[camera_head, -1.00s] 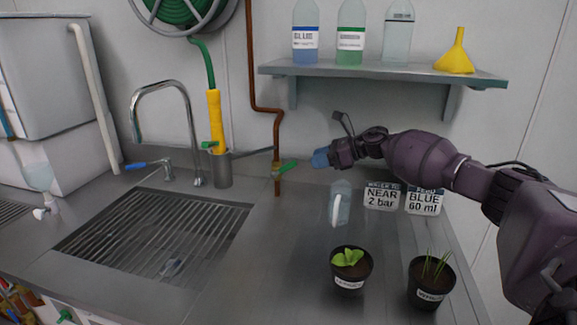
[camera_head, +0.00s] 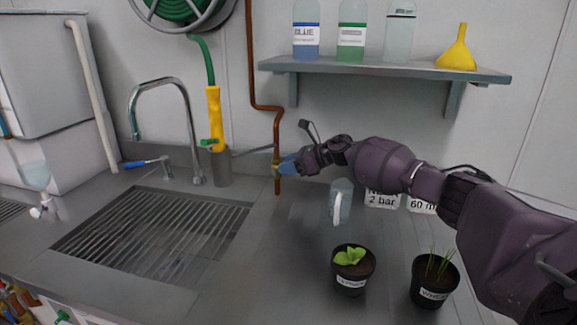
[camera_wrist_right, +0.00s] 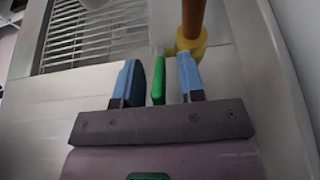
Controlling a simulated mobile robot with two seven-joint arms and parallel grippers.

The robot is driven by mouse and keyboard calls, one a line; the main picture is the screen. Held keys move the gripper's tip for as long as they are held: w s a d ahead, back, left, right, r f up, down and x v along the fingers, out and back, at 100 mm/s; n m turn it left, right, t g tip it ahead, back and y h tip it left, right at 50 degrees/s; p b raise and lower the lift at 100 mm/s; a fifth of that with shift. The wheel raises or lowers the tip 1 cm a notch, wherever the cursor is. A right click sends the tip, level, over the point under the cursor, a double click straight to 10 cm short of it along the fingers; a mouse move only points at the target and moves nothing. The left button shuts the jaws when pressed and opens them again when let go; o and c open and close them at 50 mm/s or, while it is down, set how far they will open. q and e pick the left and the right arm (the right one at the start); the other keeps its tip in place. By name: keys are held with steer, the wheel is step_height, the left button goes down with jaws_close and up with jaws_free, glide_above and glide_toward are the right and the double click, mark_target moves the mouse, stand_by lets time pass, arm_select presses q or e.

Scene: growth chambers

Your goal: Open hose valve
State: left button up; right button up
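The hose valve is a brass body (camera_wrist_right: 186,42) on the copper pipe (camera_head: 277,128) with a green lever handle (camera_wrist_right: 158,78). In the head view my right gripper (camera_head: 282,166) is at the valve and hides most of the green handle. In the right wrist view the gripper (camera_wrist_right: 160,82) is open, with its two blue fingers apart. The green handle stands between them, with a gap to each finger; the brass body lies just beyond the right finger. My left gripper is not in view.
A yellow hose nozzle (camera_head: 214,118) stands in a metal holder (camera_head: 221,168) left of the valve. A clear jug (camera_head: 345,197) and two potted plants (camera_head: 350,282) (camera_head: 434,285) stand on the counter. A shelf (camera_head: 385,72) with bottles and a yellow funnel hangs above my arm.

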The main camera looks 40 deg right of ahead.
steer(key=shift+c, duration=0.4)
jaws_close()
steer(key=shift+w+a+r+g+h, duration=0.1)
steer(key=shift+w+r+g+h, duration=0.05)
steer(key=shift+r+g+h, duration=0.2)
steer(key=shift+w+a+r+g+h+p, duration=0.2)
steer(key=shift+r+g+h+p, duration=0.15)
steer(key=shift+g+h, duration=0.15)
steer(key=g, duration=0.1)
steer(key=g+h, duration=0.1)
steer(key=w+a+g+h, duration=0.1)
steer(key=shift+w+r, duration=0.1)
steer(key=shift+r, duration=0.15)
steer(key=shift+w+g+h, duration=0.1)
steer(key=shift+g+h, duration=0.15)
steer(key=shift+h, duration=0.1)
steer(key=shift+a+r, duration=0.1)
